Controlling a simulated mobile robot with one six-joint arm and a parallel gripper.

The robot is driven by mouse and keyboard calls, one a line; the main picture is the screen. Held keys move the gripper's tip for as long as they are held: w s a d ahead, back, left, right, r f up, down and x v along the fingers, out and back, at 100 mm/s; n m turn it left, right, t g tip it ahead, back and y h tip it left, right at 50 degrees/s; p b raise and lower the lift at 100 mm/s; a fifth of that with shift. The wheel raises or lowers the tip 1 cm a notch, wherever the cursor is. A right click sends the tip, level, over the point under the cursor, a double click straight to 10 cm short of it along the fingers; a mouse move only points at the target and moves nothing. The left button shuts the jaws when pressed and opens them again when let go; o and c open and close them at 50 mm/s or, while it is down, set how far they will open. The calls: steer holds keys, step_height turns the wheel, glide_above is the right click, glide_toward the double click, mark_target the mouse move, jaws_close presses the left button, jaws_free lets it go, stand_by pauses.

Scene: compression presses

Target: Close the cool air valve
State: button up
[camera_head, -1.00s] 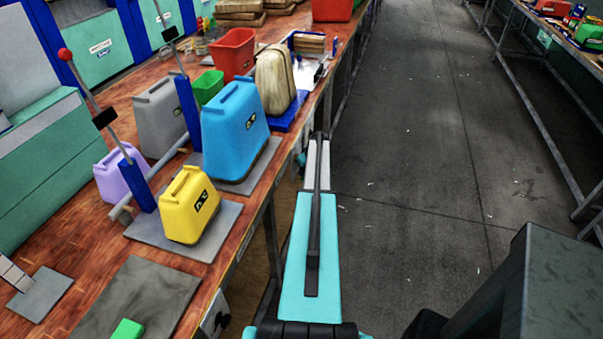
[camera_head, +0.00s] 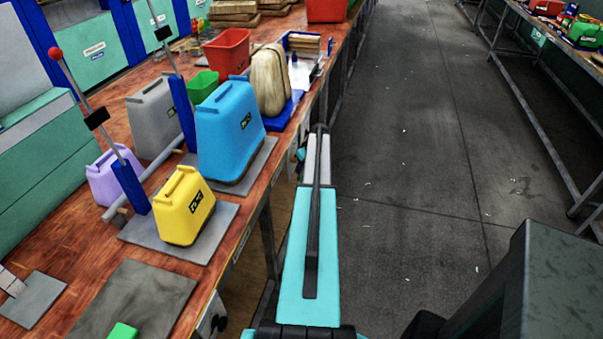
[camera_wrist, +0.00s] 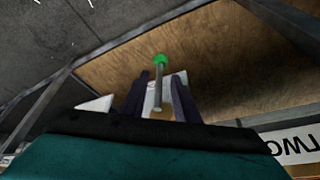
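In the wrist view a thin grey rod with a round green tip (camera_wrist: 160,60) stands in front of a pale, partly hidden plate (camera_wrist: 150,101). It may be the cool air valve's handle, but I see no readable label on it. My gripper (camera_wrist: 163,78) has its two dark fingers apart, one on each side of the rod. The green tip shows just beyond the fingertips, and I cannot tell whether either finger touches the rod. In the head view my arm reaches forward along the bench's right edge, and my gripper is hidden there.
The wooden bench (camera_head: 62,243) runs along the left with lever presses, a yellow container (camera_head: 184,207), a blue container (camera_head: 228,130) and a red bin (camera_head: 228,52). Metal bench legs and a wood panel (camera_wrist: 225,60) are close to my gripper. The aisle floor (camera_head: 410,170) is clear.

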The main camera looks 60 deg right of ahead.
steer(key=b+v, duration=0.2)
steer(key=v, duration=0.7)
steer(key=shift+s, duration=0.2)
steer(key=shift+s+f, duration=0.1)
steer(key=shift+f, duration=0.05)
